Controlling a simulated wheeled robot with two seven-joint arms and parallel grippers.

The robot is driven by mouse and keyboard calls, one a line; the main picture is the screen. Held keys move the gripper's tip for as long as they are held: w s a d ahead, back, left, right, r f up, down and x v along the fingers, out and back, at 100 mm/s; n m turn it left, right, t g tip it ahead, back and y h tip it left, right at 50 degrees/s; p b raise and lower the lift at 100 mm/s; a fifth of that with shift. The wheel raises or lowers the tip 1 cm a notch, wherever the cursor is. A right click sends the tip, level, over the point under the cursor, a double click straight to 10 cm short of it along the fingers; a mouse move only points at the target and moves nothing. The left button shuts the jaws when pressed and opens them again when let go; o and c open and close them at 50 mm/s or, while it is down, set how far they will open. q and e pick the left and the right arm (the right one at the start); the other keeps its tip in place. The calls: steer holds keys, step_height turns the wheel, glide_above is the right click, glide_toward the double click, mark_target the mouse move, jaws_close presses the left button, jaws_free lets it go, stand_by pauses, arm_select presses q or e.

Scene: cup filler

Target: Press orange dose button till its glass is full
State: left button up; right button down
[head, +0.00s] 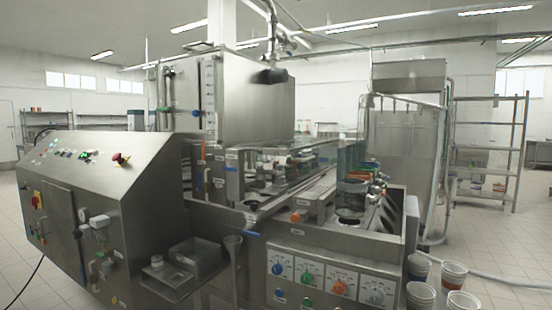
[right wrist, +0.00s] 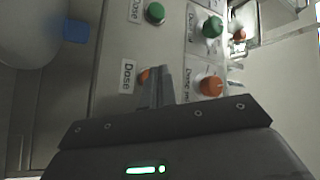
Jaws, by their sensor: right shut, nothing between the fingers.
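In the right wrist view, my right gripper (right wrist: 163,70) is shut and empty. Its fingertips are at the orange dose button (right wrist: 144,75), which is partly hidden behind them. I cannot tell whether they touch it or whether it is pressed. A "Dose" label sits beside the button, and an orange knob (right wrist: 211,85) is on the other side of the fingers. In the head view, the front panel has an orange knob (head: 339,287); neither gripper shows there. I cannot make out the orange button's glass or its level in either view.
A green button (right wrist: 154,13) and green knob (right wrist: 212,27) are close to the gripper. A sloped control cabinet (head: 85,170) stands at left.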

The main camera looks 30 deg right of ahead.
steer(key=shift+w+d, duration=0.1)
stand_by(0.4)
steer(key=shift+w+d, duration=0.25)
steer(key=shift+d, duration=0.05)
steer(key=shift+w+d, duration=0.15)
steer(key=shift+d, duration=0.1)
stand_by(0.6)
steer(key=shift+a+r, duration=0.1)
steer(key=shift+s+a+p, duration=0.35)
steer(key=shift+s+a, duration=0.05)
steer(key=shift+a, duration=0.1)
steer(key=s+a+p, duration=0.2)
steer(key=a+p, duration=0.1)
steer(key=shift+s+a+r, duration=0.1)
steer(key=shift+s+a, duration=0.1)
steer(key=shift+a, duration=0.05)
steer(key=shift+s+a+f+p, duration=0.25)
steer(key=shift+s+a, duration=0.25)
steer(key=shift+a, duration=0.25)
